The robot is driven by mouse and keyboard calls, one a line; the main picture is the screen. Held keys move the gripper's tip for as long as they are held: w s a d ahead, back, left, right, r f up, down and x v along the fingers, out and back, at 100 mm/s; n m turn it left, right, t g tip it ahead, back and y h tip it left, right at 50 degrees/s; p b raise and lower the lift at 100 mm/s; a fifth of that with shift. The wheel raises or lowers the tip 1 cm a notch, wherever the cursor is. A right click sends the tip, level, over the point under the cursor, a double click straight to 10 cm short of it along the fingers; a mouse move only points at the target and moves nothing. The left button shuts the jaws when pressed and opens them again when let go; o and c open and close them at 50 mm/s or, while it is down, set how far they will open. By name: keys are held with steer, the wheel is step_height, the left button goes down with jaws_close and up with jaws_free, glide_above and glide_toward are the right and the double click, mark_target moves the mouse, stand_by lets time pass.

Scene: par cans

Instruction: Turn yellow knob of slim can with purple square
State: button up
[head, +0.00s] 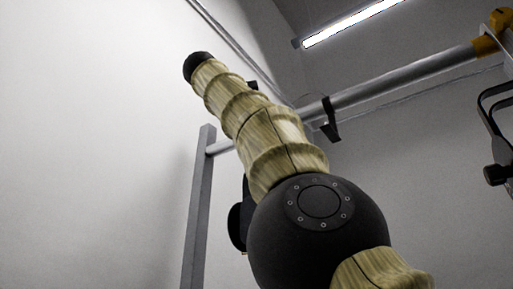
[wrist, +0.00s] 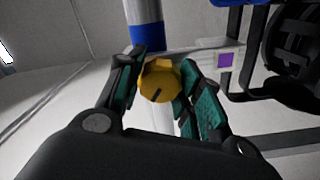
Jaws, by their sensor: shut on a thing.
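The yellow knob (wrist: 161,80) is in the middle of the wrist view, with a dark line across its face. My gripper (wrist: 160,84) has one finger on each side of the knob and is shut on it. A purple square (wrist: 225,60) shows on a pale bracket to the right of the knob. The slim can itself is not clearly seen; in the head view my arm covers part of the scene, and neither the knob nor my gripper can be made out there.
A grey metal pipe (head: 400,82) runs across the upper right of the head view, with a black clamp (head: 330,120) on it. A grey post (head: 199,215) stands left of my arm. In the wrist view a black ribbed body (wrist: 293,42) is at the upper right.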

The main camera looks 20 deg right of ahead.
steer(key=shift+m, duration=2.3)
steer(key=shift+f, duration=0.1)
steer(key=o, duration=1)
steer(key=shift+o, duration=0.2)
